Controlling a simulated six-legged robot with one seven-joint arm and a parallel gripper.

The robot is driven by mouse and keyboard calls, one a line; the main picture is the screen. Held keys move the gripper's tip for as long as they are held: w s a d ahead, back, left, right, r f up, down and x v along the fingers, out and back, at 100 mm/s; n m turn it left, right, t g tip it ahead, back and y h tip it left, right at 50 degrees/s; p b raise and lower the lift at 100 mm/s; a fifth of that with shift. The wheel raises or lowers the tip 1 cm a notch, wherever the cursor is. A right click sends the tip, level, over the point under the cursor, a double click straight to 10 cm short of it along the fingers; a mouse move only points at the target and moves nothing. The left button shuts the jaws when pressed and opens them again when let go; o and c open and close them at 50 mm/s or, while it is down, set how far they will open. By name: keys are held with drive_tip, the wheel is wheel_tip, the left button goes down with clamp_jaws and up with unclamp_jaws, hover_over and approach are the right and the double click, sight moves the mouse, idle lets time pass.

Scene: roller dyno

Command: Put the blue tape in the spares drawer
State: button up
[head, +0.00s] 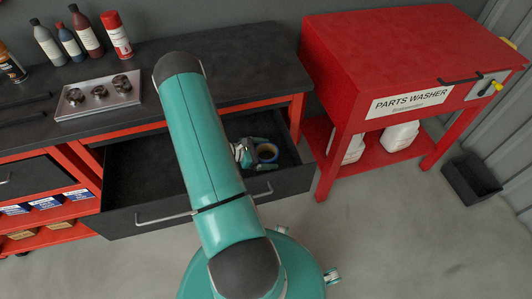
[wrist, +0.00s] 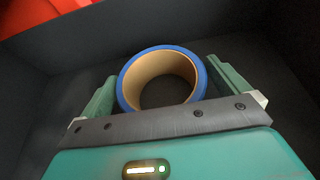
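The blue tape (wrist: 203,85), a roll with a tan inside, is in the open spares drawer (head: 134,172). It also shows near the drawer's right end in the head view (head: 267,152). In the wrist view my gripper (wrist: 162,72) has its two fingers spread wide, one on each side of the roll, with what look like thin gaps between fingers and tape. The roll's near lower edge is hidden behind my gripper's bar. I cannot tell whether the roll rests on the drawer floor. In the head view my arm covers the middle of the drawer.
A black bench top (head: 240,62) stands above the drawer, with a metal tray (head: 98,98) of parts and several bottles on it. A red parts washer (head: 390,50) stands to the right. A black bin (head: 470,178) sits on the floor at far right.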

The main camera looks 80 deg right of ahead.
drive_tip(key=shift+w+r, duration=0.15)
drive_tip(key=shift+r, duration=0.1)
drive_tip(key=v, duration=1.1)
drive_tip(key=shift+w+a+r, duration=0.1)
drive_tip(key=shift+w+a, duration=0.1)
drive_tip(key=shift+w, duration=0.05)
drive_tip(key=w+a+r+m+t+y, duration=0.1)
drive_tip(key=w+a+r+m+t, duration=0.15)
drive_tip(key=w+a+r, duration=0.65)
drive_tip(key=w+a+r+m+t+y, duration=0.1)
drive_tip(key=w+a+r+m+t, duration=0.2)
drive_tip(key=a+r, duration=0.65)
drive_tip(key=s+a+r+t+y, duration=0.1)
drive_tip(key=a+r+t+y, duration=0.1)
drive_tip(key=a+r+t, duration=0.4)
drive_tip(key=s+a+r+t+y, duration=0.2)
drive_tip(key=a+r+t, duration=0.3)
drive_tip(key=a+r, duration=0.8)
drive_tip(key=a+y, duration=0.1)
drive_tip(key=a, duration=0.2)
drive_tip(key=shift+a+m+t, duration=0.2)
drive_tip(key=shift+m+t, duration=0.15)
